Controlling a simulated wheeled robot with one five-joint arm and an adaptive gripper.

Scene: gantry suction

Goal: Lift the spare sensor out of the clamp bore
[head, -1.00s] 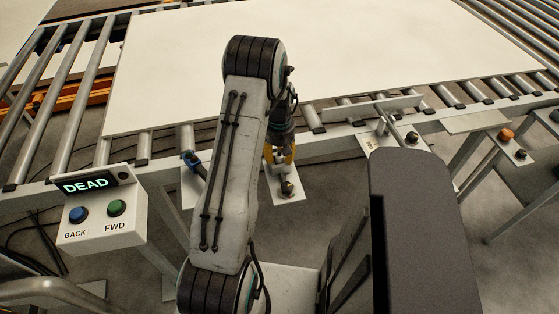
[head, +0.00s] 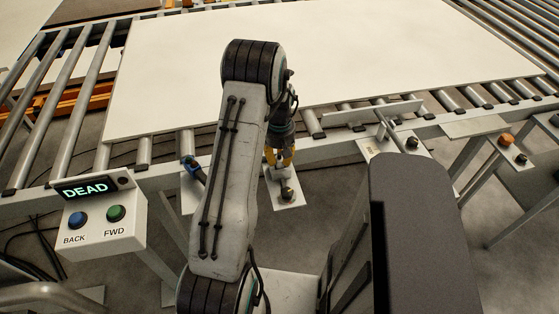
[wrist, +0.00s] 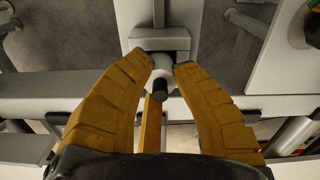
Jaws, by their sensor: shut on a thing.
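My gripper (head: 280,156) is in the middle of the head view, over a small bracket plate (head: 291,202) at the conveyor's near edge. In the wrist view the yellow fingertips (wrist: 162,66) are shut on the spare sensor, a small pale cylinder with a dark end (wrist: 161,86). The grey clamp block (wrist: 160,43) is just beyond the fingertips in that view. I cannot tell how much of the sensor is inside the bore; the fingers and arm hide it in the head view.
A large white panel (head: 330,50) lies on the rollers behind the arm. A control box (head: 105,215) reading DEAD stands at left. A blue-ended fitting (head: 191,168) is left of the gripper. A bracket with a rod (head: 385,125) and an orange knob (head: 505,140) are at right.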

